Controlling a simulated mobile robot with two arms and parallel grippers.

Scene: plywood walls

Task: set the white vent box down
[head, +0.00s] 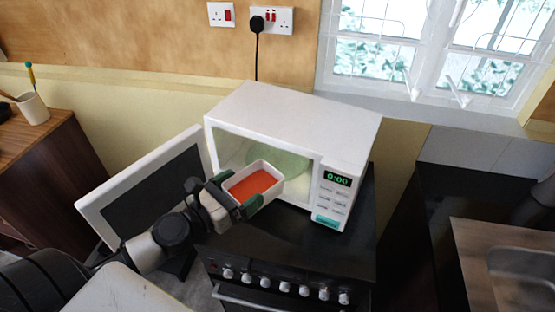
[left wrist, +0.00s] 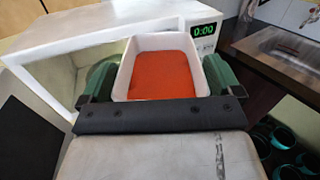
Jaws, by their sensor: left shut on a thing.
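The white box (head: 271,172) is open at the top and has an orange-red filling. I see no vent on it. My left gripper (head: 238,192) is shut on it, one green-padded finger on each side. The box is about level, in front of the open mouth of a white microwave (head: 295,112). In the left wrist view the box (left wrist: 160,42) sits between the two fingers (left wrist: 158,78), with the microwave behind it. Its underside is hidden. A pale green round plate (head: 290,161) shows inside the microwave. My right gripper is not in view.
The microwave door (head: 150,190) stands wide open to the left. The microwave rests on a black stove (head: 285,245) with several knobs. A sink (head: 520,270) is at right. A wooden cabinet (head: 45,165) with a cup (head: 33,108) is at far left.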

